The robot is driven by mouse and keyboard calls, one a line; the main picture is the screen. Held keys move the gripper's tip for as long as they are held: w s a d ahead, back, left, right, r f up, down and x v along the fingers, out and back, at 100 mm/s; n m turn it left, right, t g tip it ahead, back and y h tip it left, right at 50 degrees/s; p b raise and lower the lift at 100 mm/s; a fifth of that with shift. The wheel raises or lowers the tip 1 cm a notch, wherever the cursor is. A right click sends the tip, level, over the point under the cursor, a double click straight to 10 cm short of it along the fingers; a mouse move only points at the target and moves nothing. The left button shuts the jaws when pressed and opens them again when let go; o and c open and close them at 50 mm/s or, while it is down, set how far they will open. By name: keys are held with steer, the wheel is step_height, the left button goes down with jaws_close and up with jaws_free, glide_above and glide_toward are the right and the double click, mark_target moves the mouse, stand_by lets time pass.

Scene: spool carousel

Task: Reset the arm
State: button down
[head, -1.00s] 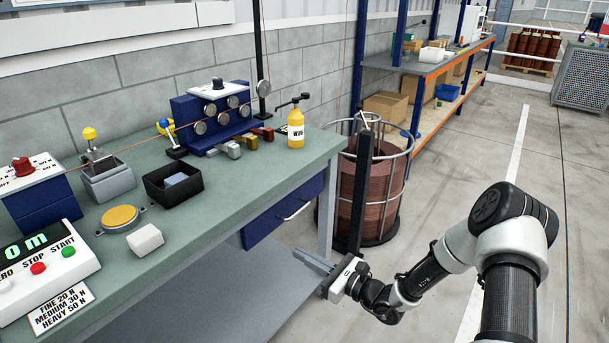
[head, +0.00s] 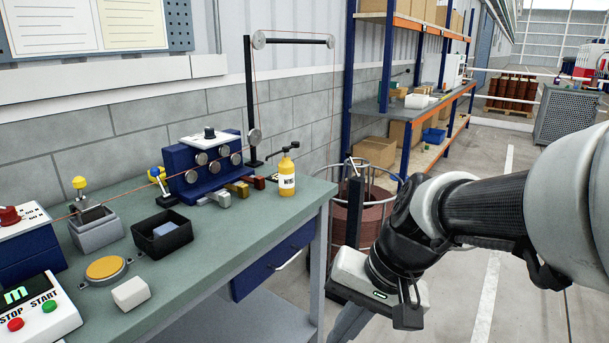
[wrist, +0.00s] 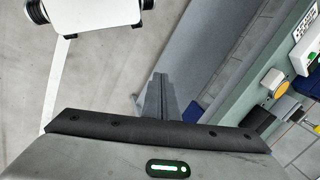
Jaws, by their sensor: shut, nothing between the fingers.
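My gripper (wrist: 158,84) is in the middle of the wrist view, its two fingers together and nothing held between them. In the head view my gripper (head: 346,324) hangs at the lower right, beside the workbench's right end. Its fingers point down and are partly cut off by the picture's bottom edge. My arm bends in from the right side of the head view.
The green-topped workbench (head: 236,236) carries a yellow bottle (head: 287,177), a blue roller unit (head: 200,165), a black bin (head: 163,245) and a white block (head: 131,292). A caged copper spool (head: 350,215) stands behind my gripper. Open floor lies to the right.

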steer(key=s+d+r+n+t+h, duration=0.35)
steer(key=s+d+r, duration=0.2)
steer(key=d, duration=0.25)
step_height(320, 180, up, 23)
steer(key=p, duration=2.2)
steer(key=shift+w+d+m+t, duration=0.2)
steer(key=shift+w+m+t, duration=0.15)
steer(key=shift+w, duration=0.1)
steer(key=shift+h, duration=0.25)
